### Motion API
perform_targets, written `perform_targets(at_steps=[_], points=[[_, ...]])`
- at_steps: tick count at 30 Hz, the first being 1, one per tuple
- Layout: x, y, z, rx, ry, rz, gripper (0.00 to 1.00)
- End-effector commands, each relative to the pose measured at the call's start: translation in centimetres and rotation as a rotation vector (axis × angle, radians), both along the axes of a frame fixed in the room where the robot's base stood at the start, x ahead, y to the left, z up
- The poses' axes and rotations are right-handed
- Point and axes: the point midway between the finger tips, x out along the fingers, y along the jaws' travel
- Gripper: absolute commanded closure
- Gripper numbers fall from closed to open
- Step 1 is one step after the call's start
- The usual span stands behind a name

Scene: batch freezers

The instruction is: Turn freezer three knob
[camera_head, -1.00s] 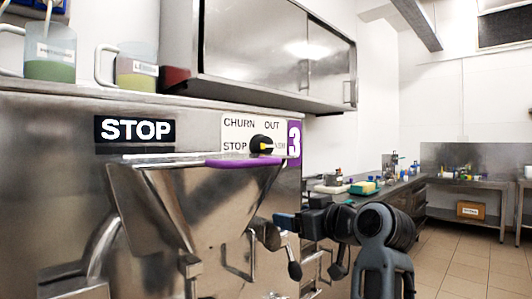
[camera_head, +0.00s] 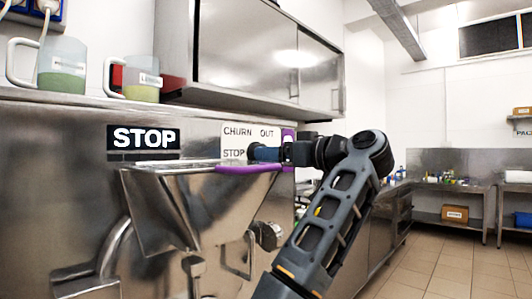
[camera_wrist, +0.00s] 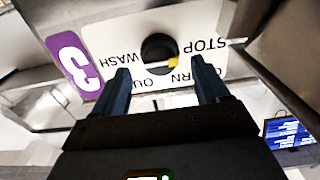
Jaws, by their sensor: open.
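The freezer three knob (camera_wrist: 153,50) is round and black with a yellow mark. It sits on a white label plate (camera_wrist: 118,40) reading STOP, CHURN, OUT and WASH, upside down in the wrist view. The yellow mark is at the knob's right edge there. A purple panel with a 3 (camera_wrist: 73,62) is beside the plate. My gripper (camera_wrist: 160,65) is open, its two dark fingers either side of the knob's position in the picture; contact cannot be told. In the head view my gripper (camera_head: 254,152) is in front of the plate (camera_head: 236,131) and hides the knob.
A steel hopper with a purple rim strip (camera_head: 248,168) is just below the gripper. Jugs (camera_head: 62,68) stand on the freezer top, with a steel cabinet (camera_head: 265,50) above. The floor (camera_head: 435,268) at right is clear.

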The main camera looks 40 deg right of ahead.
Motion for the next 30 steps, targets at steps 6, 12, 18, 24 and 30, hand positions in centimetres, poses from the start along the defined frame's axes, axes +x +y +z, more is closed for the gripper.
perform_targets(at_steps=[6, 12, 18, 24, 30], points=[[2.8, 0.2, 0.1, 0.000, 0.000, 0.002, 0.26], [3.6, 0.2, 0.0, 0.000, -0.001, 0.000, 0.26], [3.5, 0.2, 0.0, -0.001, -0.001, 0.000, 0.26], [3.5, 0.2, 0.0, -0.001, -0.001, 0.000, 0.45], [3.5, 0.2, 0.0, -0.001, -0.001, 0.000, 0.64]])
